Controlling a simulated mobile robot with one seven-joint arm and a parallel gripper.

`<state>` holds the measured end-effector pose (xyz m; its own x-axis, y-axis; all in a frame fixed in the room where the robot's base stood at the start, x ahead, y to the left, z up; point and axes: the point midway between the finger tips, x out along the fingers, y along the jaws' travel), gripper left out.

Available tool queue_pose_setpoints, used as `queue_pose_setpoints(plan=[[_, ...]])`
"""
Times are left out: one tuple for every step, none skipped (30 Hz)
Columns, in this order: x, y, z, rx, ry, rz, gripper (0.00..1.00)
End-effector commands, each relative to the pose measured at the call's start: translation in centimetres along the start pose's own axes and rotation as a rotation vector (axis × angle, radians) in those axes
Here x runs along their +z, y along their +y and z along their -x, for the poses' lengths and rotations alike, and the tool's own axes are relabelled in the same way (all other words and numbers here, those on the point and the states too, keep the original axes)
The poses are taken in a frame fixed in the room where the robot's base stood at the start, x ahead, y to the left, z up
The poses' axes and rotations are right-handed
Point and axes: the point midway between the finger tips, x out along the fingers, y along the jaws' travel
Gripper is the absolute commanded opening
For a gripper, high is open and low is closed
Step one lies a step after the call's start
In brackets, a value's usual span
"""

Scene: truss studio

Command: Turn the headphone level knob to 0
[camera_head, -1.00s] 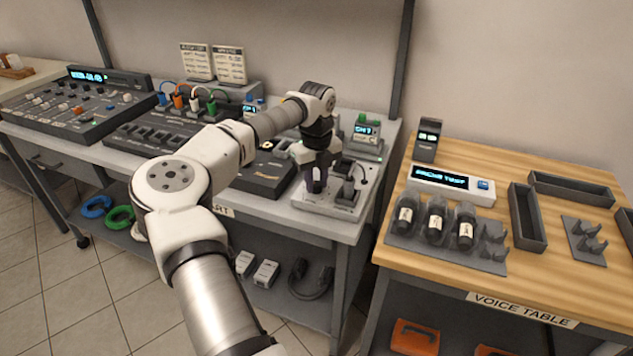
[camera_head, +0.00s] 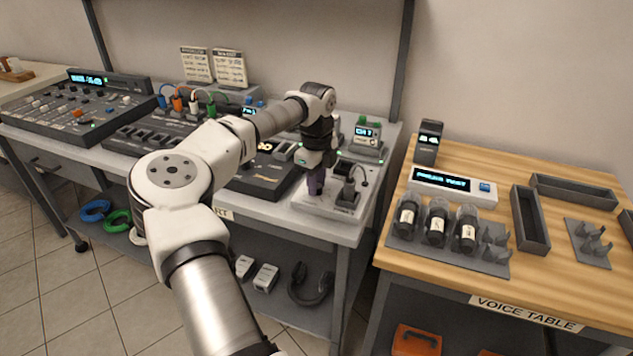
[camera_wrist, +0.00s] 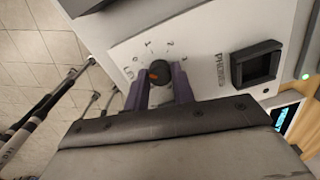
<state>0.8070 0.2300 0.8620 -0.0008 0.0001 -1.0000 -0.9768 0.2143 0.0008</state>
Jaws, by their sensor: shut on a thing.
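The headphone level knob (camera_wrist: 159,72) is a small dark round knob with an orange mark, on a pale panel with a printed scale from 0 to 3 around it. The wrist view shows it between the tips of my gripper's two purple fingers (camera_wrist: 160,84). My gripper is shut on the knob. The orange mark shows on the knob's left part; I cannot tell exactly which number it points to. In the head view, my gripper (camera_head: 316,182) reaches down to the pale headphone panel (camera_head: 325,206) at the bench's right end, and its fingers hide the knob.

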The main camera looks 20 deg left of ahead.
Motion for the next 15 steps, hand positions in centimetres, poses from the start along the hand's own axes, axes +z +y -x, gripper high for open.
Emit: queue_pose_setpoints(plan=[[-0.03,-0.02,0.06,-0.001,0.000,0.002,0.02],[-0.03,-0.02,0.06,-0.001,0.001,0.002,0.02],[-0.03,-0.02,0.06,-0.001,0.001,0.002,0.02],[-0.03,-0.02,0.06,-0.001,0.001,0.002,0.02],[-0.03,-0.02,0.06,-0.001,0.001,0.001,0.02],[-0.03,-0.02,0.06,-0.001,0.001,0.001,0.02],[-0.03,-0.02,0.06,-0.001,0.001,0.001,0.02],[-0.03,-0.03,0.06,-0.001,0.001,0.001,0.02],[-0.03,-0.03,0.06,-0.001,0.001,0.001,0.26],[-0.03,-0.03,0.06,-0.001,0.001,0.001,0.30],[-0.03,-0.03,0.06,-0.001,0.001,0.001,0.34],[-0.02,-0.03,0.05,-0.001,0.000,0.001,0.39],[-0.02,-0.02,0.05,-0.001,0.000,0.001,0.43],[-0.02,-0.02,0.05,-0.001,0.000,0.000,0.47],[-0.02,-0.02,0.04,-0.001,0.000,0.000,0.47]])
